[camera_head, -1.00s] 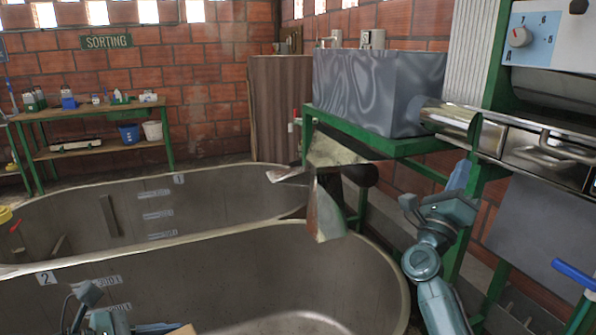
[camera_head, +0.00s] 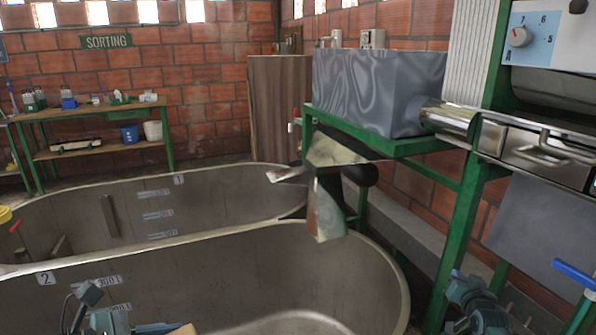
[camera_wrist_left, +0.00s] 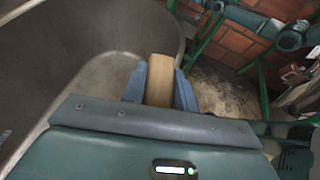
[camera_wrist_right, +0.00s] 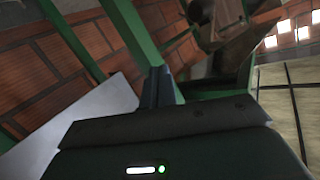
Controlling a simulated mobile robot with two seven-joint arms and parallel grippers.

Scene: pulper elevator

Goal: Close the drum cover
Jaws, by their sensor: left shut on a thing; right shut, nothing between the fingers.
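A shiny steel cover with a bar handle (camera_head: 545,152), which looks like the drum cover, is on the machine at the right edge of the head view. I cannot tell how far open it is. My right gripper (camera_head: 475,300) is low at the lower right, below and left of the cover; in the right wrist view its fingers (camera_wrist_right: 160,85) are together and empty, close to a green post. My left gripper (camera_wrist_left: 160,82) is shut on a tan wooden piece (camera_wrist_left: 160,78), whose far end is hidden. The tan piece (camera_head: 183,329) also shows at the head view's bottom edge.
Green frame posts (camera_head: 462,235) stand beside my right gripper. A flat grey panel (camera_head: 540,222) hangs under the machine. A grey tank (camera_head: 378,90) and metal chutes (camera_head: 325,205) are left of it. Large vats (camera_head: 270,265) fill the left and centre.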

